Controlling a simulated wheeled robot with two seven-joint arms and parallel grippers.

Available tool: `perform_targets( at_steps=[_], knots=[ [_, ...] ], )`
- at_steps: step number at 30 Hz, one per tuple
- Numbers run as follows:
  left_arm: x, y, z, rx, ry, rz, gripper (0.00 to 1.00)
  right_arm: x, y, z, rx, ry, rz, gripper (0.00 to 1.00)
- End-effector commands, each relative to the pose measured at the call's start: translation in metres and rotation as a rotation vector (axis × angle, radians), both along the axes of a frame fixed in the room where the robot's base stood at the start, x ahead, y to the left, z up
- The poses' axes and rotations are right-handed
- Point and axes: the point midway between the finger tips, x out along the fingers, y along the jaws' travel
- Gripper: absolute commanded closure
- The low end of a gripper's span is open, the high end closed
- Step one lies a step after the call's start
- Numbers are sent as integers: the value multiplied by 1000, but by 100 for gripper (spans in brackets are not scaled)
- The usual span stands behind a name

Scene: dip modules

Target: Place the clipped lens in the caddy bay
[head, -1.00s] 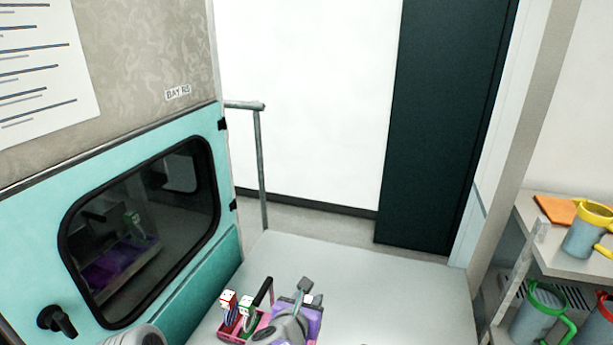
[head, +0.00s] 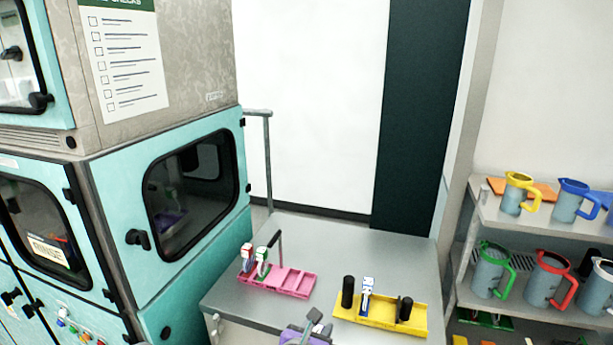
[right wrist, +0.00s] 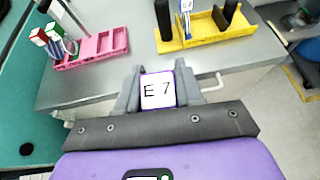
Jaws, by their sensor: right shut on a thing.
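My right gripper (head: 318,322) is at the bottom of the head view, in front of the metal table. In the right wrist view its grey fingers are shut on a purple-edged clip (right wrist: 158,90) with a white face marked E 7. The lens itself is not clearly seen. A pink caddy (head: 297,282) stands on the table, left of and beyond the gripper. Red and green clips stand at its left end, and its right bays look empty. A yellow caddy (head: 375,318) at right holds a blue clip (head: 367,296) upright. My left gripper is not in view.
The table (head: 345,250) is clear behind the caddies. Black posts stand on the yellow caddy. A teal cabinet (head: 118,190) with dark windows borders the left. A shelf (head: 545,232) with several coloured-handled jugs stands at right.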

Motion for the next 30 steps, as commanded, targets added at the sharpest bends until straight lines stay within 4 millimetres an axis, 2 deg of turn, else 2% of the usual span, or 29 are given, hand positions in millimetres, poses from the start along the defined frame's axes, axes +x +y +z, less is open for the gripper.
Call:
perform_targets(
  at_steps=[1, 12, 21, 24, 30],
  knots=[
    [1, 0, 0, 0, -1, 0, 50, -3, -12, -12, -6, 6, -36, 100],
    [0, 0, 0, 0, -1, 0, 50, -31, -90, -94, -6, 5, -303, 100],
    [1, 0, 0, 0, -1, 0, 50, -49, -140, -148, -2, 3, -476, 100],
    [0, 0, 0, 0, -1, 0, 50, -54, -152, -161, 0, 1, -518, 100],
    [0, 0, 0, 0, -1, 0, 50, -53, -149, -158, 0, -2, -508, 100]
  ],
)
